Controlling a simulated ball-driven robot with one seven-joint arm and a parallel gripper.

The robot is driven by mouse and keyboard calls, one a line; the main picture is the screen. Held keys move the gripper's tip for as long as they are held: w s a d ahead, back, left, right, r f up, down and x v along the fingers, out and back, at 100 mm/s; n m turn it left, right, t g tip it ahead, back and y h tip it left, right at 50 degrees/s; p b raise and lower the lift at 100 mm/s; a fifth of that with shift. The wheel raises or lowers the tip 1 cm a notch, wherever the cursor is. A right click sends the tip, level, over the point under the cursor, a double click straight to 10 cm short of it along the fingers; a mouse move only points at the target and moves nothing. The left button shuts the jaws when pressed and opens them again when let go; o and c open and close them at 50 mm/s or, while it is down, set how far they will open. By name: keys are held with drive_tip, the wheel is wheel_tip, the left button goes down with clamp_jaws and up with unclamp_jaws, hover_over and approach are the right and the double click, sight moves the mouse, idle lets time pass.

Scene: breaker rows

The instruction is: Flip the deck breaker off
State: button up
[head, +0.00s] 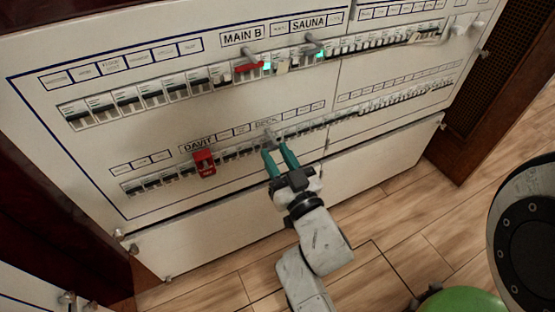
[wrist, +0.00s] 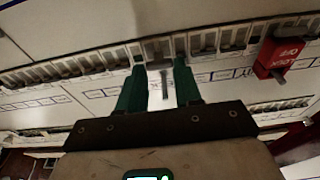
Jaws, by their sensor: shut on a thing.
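The deck breaker (head: 268,134) is in the lower row of the panel, under the partly covered DECK label (head: 265,122). Its grey lever sticks out toward me. My gripper (head: 277,149) reaches up to it from below, with its green fingers at the row. In the wrist view my gripper (wrist: 160,68) has one finger on each side of the grey lever of the deck breaker (wrist: 164,84), and is shut on it. The fingers partly hide the breaker, and I cannot tell its on or off position.
A red lockout (head: 204,163) covers the davit breaker to the left; it also shows in the wrist view (wrist: 278,58). Wooden floor (head: 400,250) is clear below the panel.

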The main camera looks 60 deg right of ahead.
drive_tip(key=f+t+h, duration=0.1)
drive_tip(key=t, duration=0.1)
drive_tip(key=shift+w+d+f+t+h, duration=0.1)
drive_tip(key=shift+w+f+t+h, duration=0.05)
drive_tip(key=shift+f+t+h, duration=0.2)
drive_tip(key=shift+w+d+f+t+h, duration=0.1)
drive_tip(key=shift+f+t+h, duration=0.3)
drive_tip(key=shift+t, duration=0.25)
drive_tip(key=shift+w+d+f+t+h, duration=0.1)
drive_tip(key=shift+f+t+h, duration=0.2)
drive_tip(key=shift+t+h, duration=0.25)
drive_tip(key=o, duration=1)
drive_tip(key=shift+o, duration=0.2)
drive_tip(key=shift+a, duration=0.1)
drive_tip(key=p+v, duration=0.1)
drive_tip(key=v, duration=0.9)
drive_tip(key=shift+f, duration=0.35)
